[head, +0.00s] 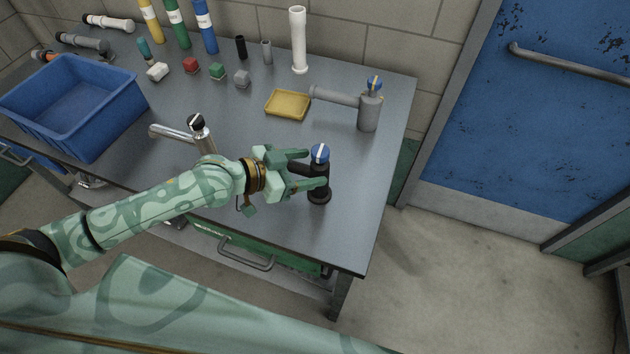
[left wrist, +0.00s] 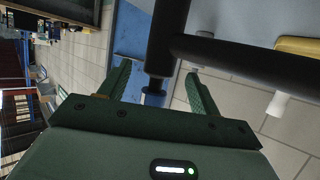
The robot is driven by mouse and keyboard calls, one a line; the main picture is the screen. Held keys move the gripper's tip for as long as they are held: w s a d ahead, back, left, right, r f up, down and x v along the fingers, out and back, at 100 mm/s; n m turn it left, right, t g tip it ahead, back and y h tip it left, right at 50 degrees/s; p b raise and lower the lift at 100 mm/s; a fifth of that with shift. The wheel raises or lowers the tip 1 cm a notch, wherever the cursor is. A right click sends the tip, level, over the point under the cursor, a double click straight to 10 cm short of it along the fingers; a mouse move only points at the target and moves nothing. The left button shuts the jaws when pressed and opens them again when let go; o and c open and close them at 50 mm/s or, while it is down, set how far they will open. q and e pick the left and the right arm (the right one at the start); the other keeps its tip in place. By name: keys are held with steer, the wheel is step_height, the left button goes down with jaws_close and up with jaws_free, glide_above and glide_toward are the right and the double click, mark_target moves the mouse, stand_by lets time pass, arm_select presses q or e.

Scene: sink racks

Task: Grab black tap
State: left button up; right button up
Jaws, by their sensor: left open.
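The black tap (head: 320,188) stands upright near the front right of the grey table, with a blue and white cap on top. Its spout points left, partly hidden behind my gripper. My left gripper (head: 311,170) is open, its green fingers reaching to the tap's body just below the cap. In the left wrist view my left gripper (left wrist: 157,85) shows its two fingers apart, with the dark body of the black tap (left wrist: 167,35) between or just beyond them. I cannot tell whether the fingers touch it. My right gripper is not in view.
A chrome tap (head: 202,135) stands left of my gripper, near my forearm. A grey tap (head: 368,112) and a yellow tray (head: 288,104) are behind. A blue bin (head: 118,112) sits at the left. The table's right corner is clear.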

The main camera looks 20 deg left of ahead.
mark_target(311, 170)
arm_select(q)
steer(key=x, duration=0.3)
steer(key=shift+w+d+f, duration=0.15)
steer(key=shift+w+f, duration=0.05)
steer(key=shift+f, duration=0.25)
steer(key=shift+d, duration=0.15)
steer(key=shift+c, duration=0.3)
steer(key=c, duration=0.5)
jaws_close()
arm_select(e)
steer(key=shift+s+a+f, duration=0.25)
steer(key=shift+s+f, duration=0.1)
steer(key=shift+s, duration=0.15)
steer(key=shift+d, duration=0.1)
